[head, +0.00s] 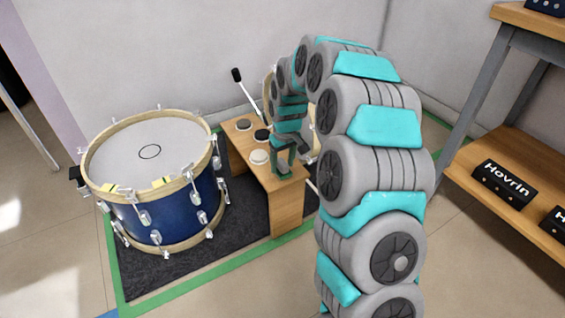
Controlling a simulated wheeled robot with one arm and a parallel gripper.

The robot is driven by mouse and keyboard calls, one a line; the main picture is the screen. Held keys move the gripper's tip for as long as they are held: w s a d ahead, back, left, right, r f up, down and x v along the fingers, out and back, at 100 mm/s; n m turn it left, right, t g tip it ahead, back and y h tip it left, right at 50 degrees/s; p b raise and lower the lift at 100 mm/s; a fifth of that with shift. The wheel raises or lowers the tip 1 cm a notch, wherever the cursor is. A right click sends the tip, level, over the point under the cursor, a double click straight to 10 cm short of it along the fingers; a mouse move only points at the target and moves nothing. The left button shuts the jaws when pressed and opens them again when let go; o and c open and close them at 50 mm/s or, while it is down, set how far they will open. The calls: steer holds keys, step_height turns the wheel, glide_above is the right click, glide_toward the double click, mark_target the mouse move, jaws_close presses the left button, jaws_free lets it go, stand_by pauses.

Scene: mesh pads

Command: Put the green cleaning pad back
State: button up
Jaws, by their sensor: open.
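My gripper (284,162) is open at the end of my teal and grey arm. It points down just above the right part of a small wooden stand (285,200). I cannot make out a green cleaning pad for certain. A small dark patch shows below the fingers, and I cannot tell whether it is a pad or part of my gripper.
A blue drum (165,214) stands left of the stand on a dark mat (150,278) with a green border. A microphone (237,75) rises behind the stand. A wooden shelf (515,218) holds black boxes at right. Floor in front is clear.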

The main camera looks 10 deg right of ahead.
mark_target(285, 164)
steer(key=shift+r, duration=0.1)
step_height(285, 164, up, 11)
steer(key=s+p, duration=0.1)
steer(key=s+r, duration=0.5)
steer(key=s, duration=0.6)
steer(key=s+f+m+g, duration=0.2)
steer(key=s+m+g, duration=0.1)
steer(key=s, duration=2.8)
steer(key=shift+s+m, duration=0.3)
